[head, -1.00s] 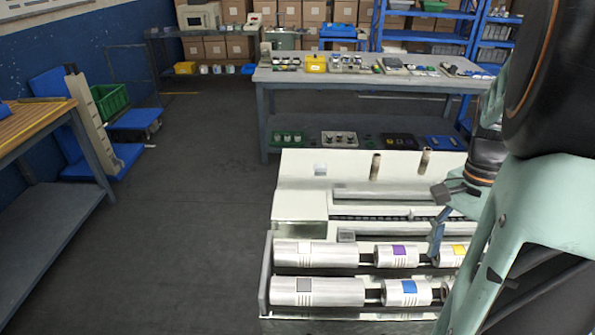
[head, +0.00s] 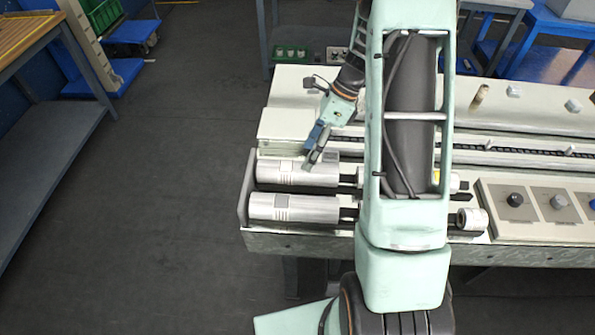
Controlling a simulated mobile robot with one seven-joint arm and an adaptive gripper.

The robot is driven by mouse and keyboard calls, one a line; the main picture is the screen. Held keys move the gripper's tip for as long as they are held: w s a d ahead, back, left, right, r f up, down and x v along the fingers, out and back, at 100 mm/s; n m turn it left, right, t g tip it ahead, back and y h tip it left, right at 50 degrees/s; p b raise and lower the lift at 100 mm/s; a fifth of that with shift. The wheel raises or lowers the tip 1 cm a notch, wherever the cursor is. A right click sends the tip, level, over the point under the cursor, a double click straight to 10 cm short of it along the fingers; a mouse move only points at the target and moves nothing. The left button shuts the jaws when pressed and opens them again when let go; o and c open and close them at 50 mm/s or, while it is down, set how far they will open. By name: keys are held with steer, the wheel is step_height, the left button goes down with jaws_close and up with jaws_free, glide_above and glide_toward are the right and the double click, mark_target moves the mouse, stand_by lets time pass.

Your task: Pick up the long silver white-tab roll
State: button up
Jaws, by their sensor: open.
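The long silver white-tab roll (head: 285,173) lies level in the far row at the left end of the machine, with its pale tab near its left end. My gripper (head: 310,157) is open and empty, its fingers pointing down over the right half of this roll. The fingertips overlap the roll's upper edge in the picture; I cannot tell whether they touch it. A second long silver roll (head: 300,209) with a grey tab lies parallel in the near row.
My arm hides the middle of the roll rows. A grey end plate (head: 247,190) stands just left of the rolls. A panel with knobs (head: 535,208) is at the right. Open floor (head: 150,220) lies to the left.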

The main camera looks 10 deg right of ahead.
mark_target(298, 173)
steer(key=shift+p+x, duration=0.35)
steer(key=shift+x, duration=2.8)
steer(key=shift+c, duration=0.6)
steer(key=shift+r, duration=0.1)
jaws_close()
